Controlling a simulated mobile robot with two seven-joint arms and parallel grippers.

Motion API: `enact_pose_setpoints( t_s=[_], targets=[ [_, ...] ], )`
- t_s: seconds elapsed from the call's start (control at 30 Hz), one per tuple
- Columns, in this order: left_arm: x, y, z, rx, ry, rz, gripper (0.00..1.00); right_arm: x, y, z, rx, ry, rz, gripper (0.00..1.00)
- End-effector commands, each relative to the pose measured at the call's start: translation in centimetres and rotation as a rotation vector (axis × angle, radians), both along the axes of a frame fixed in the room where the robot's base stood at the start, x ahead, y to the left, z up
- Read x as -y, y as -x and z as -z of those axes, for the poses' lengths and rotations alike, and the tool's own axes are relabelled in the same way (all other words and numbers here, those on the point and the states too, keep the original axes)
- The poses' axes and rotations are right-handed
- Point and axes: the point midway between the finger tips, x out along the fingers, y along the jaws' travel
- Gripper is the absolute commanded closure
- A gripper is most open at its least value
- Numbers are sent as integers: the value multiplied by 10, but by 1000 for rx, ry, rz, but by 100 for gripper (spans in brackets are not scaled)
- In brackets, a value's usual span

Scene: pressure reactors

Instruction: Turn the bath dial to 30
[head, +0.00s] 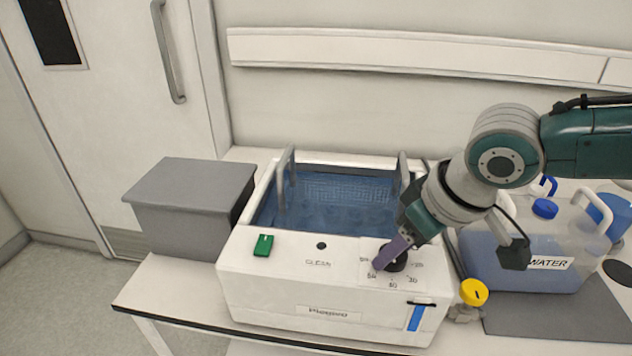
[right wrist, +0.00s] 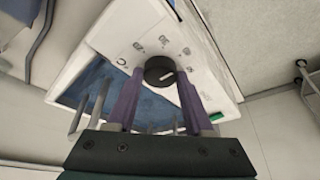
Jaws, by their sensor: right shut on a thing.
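The white water bath (head: 300,285) stands on the bench, with blue water in its open basin. Its black dial (head: 397,260) sits at the front right of the sloped panel, with printed numbers around it. My right gripper (head: 388,262) reaches down from the right, its purple fingers at the dial and partly hiding it. In the right wrist view the fingers stand on both sides of the dial (right wrist: 159,70), shut on it. A pale pointer line shows on the dial's face; the number it points to is too small to read surely. My left gripper is not in view.
A green switch (head: 263,245) is at the panel's left. A grey box (head: 190,205) stands left of the bath. Right of it are a yellow-capped valve (head: 473,292) and a water container (head: 520,265) on a grey mat. Grey handles rise from the basin.

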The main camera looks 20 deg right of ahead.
Motion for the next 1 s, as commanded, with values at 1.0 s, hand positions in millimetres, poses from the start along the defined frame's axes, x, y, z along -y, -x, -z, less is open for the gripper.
enact_pose_setpoints(
  t_s=[1.0],
  targets=[
    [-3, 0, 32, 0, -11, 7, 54, 3, -2, 3, 2, -4, -458, 100]
  ],
)
